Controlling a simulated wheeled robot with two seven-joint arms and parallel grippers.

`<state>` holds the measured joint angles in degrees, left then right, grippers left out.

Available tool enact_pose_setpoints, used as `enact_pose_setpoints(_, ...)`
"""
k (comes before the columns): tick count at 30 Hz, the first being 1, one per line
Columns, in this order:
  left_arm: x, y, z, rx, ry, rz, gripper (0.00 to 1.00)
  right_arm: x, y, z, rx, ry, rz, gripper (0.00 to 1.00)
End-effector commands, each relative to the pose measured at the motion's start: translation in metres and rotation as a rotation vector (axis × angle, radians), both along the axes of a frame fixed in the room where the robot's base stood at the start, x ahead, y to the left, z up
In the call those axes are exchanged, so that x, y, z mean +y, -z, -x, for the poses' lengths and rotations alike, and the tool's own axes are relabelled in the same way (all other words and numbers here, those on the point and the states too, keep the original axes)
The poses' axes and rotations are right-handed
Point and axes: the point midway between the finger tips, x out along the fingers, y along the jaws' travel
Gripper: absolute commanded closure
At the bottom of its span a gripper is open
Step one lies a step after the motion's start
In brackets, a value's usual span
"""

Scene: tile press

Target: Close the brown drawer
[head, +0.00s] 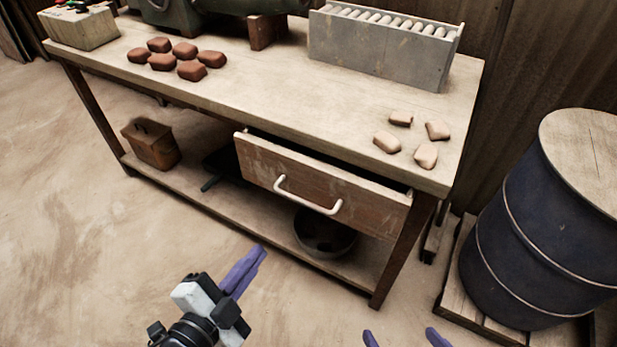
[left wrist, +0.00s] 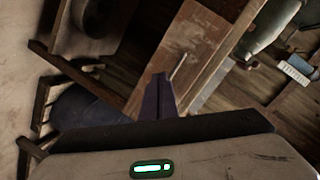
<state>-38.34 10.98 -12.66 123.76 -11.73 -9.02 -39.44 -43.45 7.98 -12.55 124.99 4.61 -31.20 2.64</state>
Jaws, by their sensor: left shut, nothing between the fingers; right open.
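The brown drawer (head: 318,186) under the workbench stands pulled out, with a dark gap showing along its top edge. It has a pale curved handle (head: 308,197) on its front. The drawer front also shows in the left wrist view (left wrist: 178,52), with its handle (left wrist: 179,66) near the fingertips in the picture. My left gripper (head: 260,252) is shut and empty, in front of and below the drawer in the head view, apart from it. My right gripper (head: 402,338) is open and empty at the bottom edge; only its purple fingertips show.
The workbench (head: 270,90) carries reddish lumps (head: 163,61), pale pieces (head: 426,155) and a grey rack (head: 380,50). Its lower shelf holds a wooden box (head: 150,143) and a dark bowl (head: 325,234). A blue barrel (head: 530,230) stands on a pallet at right. The floor at left is clear.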

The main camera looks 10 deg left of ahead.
Motion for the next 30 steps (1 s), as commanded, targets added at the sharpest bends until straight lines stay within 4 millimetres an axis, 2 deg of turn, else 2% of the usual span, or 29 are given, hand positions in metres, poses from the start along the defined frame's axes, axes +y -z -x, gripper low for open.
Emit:
enact_pose_setpoints(1,-0.003,-0.017,-0.007,-0.103,0.049,-0.132,1.0,0.0,-0.002,-0.001,-0.002,0.0,0.001,0.07)
enact_pose_setpoints(3,-0.008,-0.036,-0.012,-0.231,0.104,-0.294,1.0,-0.001,-0.002,-0.001,-0.004,0.001,0.004,0.07)
enact_pose_setpoints(6,-0.015,-0.054,-0.015,-0.359,0.152,-0.46,1.0,-0.001,-0.002,-0.002,-0.006,0.002,0.005,0.07)
enact_pose_setpoints(9,-0.019,-0.062,-0.018,-0.423,0.172,-0.541,1.0,-0.002,-0.002,-0.003,-0.01,0.003,0.006,0.07)
enact_pose_setpoints(14,-0.025,-0.064,-0.033,-0.441,0.174,-0.561,1.0,-0.002,0.0,-0.004,-0.013,0.004,0.004,0.07)
enact_pose_setpoints(24,-0.049,-0.063,-0.098,-0.438,0.172,-0.556,1.0,0.0,0.007,-0.001,0.006,0.0,-0.002,0.07)
enact_pose_setpoints(30,-0.061,-0.063,-0.13,-0.435,0.174,-0.554,1.0,0.004,0.014,-0.004,0.03,-0.018,0.0,0.07)
